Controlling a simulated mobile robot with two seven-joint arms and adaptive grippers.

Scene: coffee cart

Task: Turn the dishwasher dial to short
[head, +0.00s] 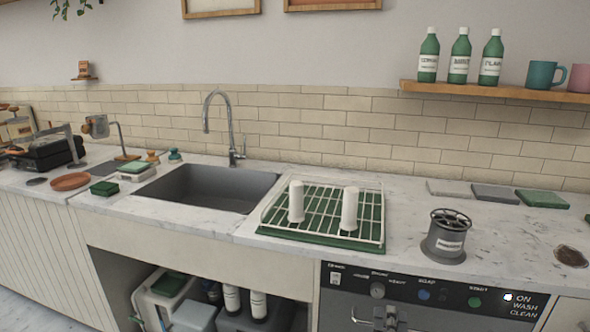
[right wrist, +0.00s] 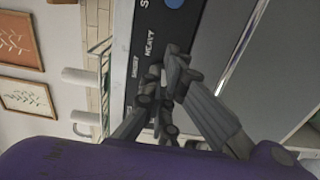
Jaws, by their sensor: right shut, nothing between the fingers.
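The dishwasher control panel (head: 430,291) is black and sits at the lower right of the head view. Its grey dial (head: 377,289) is at the panel's left part, with small labels around it. My right gripper (head: 385,312) shows just below the dial at the bottom edge. In the right wrist view the panel (right wrist: 145,22) stands sideways, with "SHORT" and "HEAVY" lettering. There my right gripper (right wrist: 168,72) is shut and empty, with its fingertips close to the lettering. The fingers hide most of the dial there, and I cannot tell whether they touch it. My left gripper is out of view.
Above, the counter holds a dish rack (head: 376,235) on a green tray and a grey round holder (head: 447,240). An open shelf with bottles and bins is left of the dishwasher.

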